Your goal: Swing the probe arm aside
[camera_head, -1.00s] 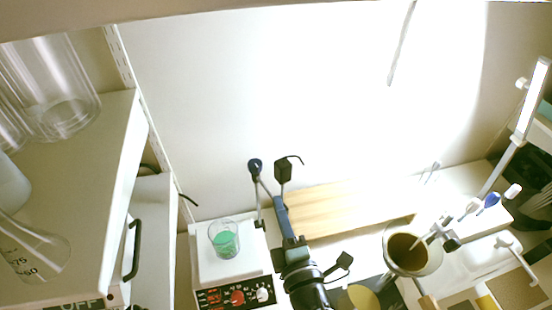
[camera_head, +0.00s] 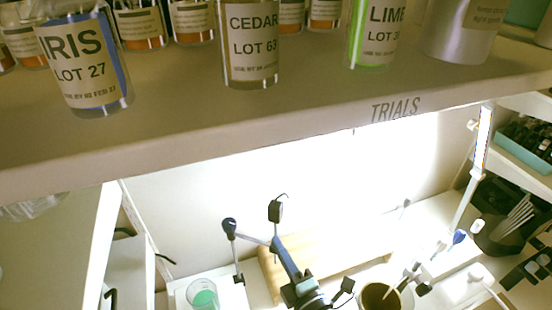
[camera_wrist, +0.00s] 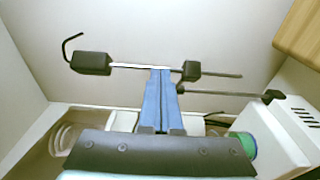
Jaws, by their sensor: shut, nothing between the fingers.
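The probe arm (camera_wrist: 128,66) is a thin pale rod with a black box (camera_wrist: 92,63) and a curled cable at one end; in the head view the box (camera_head: 276,210) stands right of the stand's dark round knob (camera_head: 229,227). A dark clamp (camera_wrist: 190,69) sits on the rod at the other side. My gripper (camera_wrist: 160,70) has blue fingers, shut with nothing between them. Their tips meet the rod between box and clamp and seem to touch it; the exact contact is unclear. The gripper also shows in the head view (camera_head: 276,241). A beaker of green liquid (camera_head: 203,296) stands left of it.
A shelf (camera_head: 300,120) with several labelled bottles, such as IRIS (camera_head: 85,62) and CEDAR (camera_head: 252,45), crosses the head view's top. A wooden block (camera_head: 345,245) lies behind my gripper. A brown-filled cup (camera_head: 378,298) stands to the right.

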